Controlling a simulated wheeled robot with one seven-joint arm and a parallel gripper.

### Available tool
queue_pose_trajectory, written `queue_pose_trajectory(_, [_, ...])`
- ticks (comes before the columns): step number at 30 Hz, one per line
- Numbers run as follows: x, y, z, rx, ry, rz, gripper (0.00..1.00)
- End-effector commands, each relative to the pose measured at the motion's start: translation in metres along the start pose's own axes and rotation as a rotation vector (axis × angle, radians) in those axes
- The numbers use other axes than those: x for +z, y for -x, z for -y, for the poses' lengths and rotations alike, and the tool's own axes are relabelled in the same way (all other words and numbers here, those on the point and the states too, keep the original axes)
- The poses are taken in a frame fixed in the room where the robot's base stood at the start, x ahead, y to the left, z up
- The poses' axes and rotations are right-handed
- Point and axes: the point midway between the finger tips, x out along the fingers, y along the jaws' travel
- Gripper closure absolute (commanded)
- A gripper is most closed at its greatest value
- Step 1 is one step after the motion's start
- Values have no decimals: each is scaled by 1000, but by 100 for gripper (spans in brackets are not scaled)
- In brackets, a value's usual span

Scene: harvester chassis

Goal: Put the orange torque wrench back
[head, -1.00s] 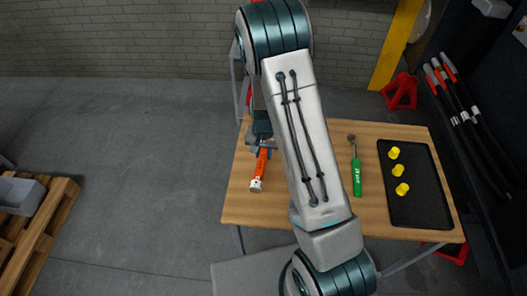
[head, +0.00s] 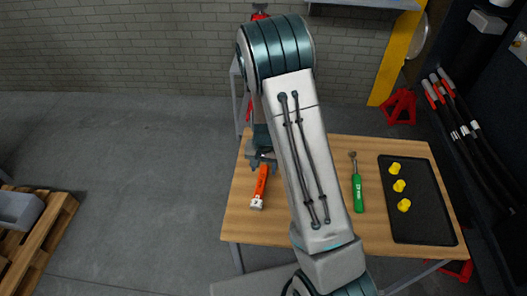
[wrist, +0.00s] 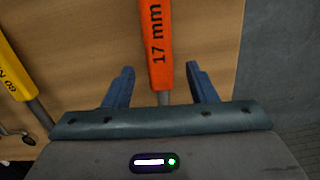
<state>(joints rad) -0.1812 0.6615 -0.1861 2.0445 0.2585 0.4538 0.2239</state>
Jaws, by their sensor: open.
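The orange torque wrench (head: 261,187) lies on the left part of the wooden table (head: 240,222), its pale end toward the front edge. In the wrist view, its orange handle (wrist: 156,45) carries "17 mm", and its grey shaft runs between my fingers. My gripper (head: 262,164) is open over the wrench's far part. In the wrist view, the two blue fingers (wrist: 160,85) stand apart on either side of the shaft, with a visible gap on each side. The wrench's far end is hidden under my gripper.
A yellow wrench (wrist: 14,65) lies left of the orange one in the wrist view. A green wrench (head: 357,190) lies right of my arm. A black tray (head: 425,222) with several yellow pieces (head: 399,186) is at the table's right. A wooden pallet (head: 50,230) stands on the floor at left.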

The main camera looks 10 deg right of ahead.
Motion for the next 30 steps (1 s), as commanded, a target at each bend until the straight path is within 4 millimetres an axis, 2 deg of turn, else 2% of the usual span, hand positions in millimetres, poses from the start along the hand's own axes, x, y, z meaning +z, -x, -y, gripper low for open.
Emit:
queue_pose_trajectory(12, [0,81,1,-3,2,-5,48])
queue_pose_trajectory(18, [0,111,1,-2,1,-3,48])
queue_pose_trajectory(23, [0,121,0,-1,0,-1,48])
queue_pose_trajectory(30, [0,123,0,0,1,-1,48])
